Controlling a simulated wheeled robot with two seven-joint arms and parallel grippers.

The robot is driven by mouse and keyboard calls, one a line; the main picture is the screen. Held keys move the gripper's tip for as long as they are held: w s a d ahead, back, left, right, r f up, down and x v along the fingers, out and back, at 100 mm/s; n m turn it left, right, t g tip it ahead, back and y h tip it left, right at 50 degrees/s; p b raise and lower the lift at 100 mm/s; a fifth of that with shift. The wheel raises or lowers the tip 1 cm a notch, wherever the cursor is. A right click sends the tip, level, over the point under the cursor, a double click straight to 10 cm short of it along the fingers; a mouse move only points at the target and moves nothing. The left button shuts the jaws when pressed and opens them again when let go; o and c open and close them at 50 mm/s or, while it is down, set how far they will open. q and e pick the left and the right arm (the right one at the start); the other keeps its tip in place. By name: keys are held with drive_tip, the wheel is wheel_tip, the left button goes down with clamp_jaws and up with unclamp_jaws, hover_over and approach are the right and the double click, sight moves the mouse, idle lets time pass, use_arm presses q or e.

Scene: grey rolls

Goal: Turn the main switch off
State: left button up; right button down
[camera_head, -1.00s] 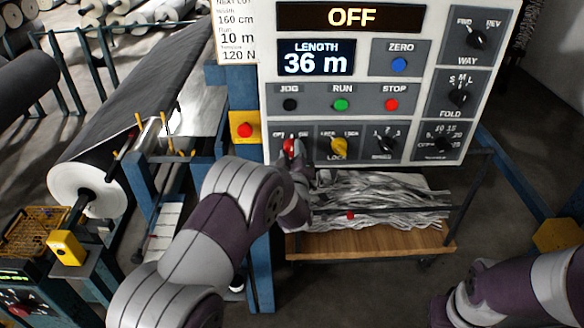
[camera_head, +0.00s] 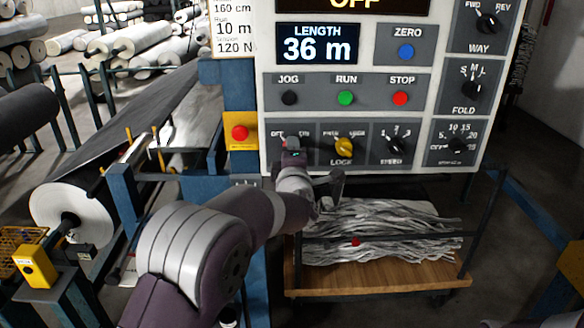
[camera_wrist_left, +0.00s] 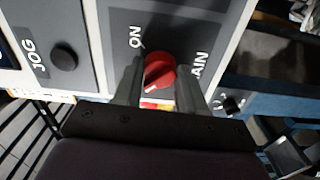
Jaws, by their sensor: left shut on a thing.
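The main switch is a red rotary knob (camera_wrist_left: 160,72) with a pale pointer line, seen in the left wrist view beside the "ON" label and a partly covered label ending in "AIN". My left gripper (camera_wrist_left: 158,88) has one finger on each side of the knob and is shut on it. In the head view my left gripper (camera_head: 292,148) reaches the lower left of the white control panel (camera_head: 268,60) and hides most of the switch. The display (camera_head: 352,5) at the top reads OFF, cut by the frame edge. My right gripper is not in view.
The yellow LOCK knob (camera_head: 344,147) sits just right of the switch, with the SPEED knob (camera_head: 394,145) beyond. JOG, RUN and STOP buttons are above. A red button on a yellow box (camera_head: 241,133) is to the left. A wooden-shelved cart (camera_head: 385,280) stands below the panel.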

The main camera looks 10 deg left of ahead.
use_arm(q)
drive_tip(key=shift+n+b, duration=0.4)
drive_tip(key=shift+b, duration=0.05)
drive_tip(key=shift+r, duration=0.1)
drive_tip(key=o, duration=0.8)
drive_tip(key=shift+o, duration=1.3)
drive_tip(key=shift+w, duration=0.1)
drive_tip(key=b+v, duration=0.2)
drive_tip(key=v, duration=1)
drive_tip(key=shift+s, duration=0.35)
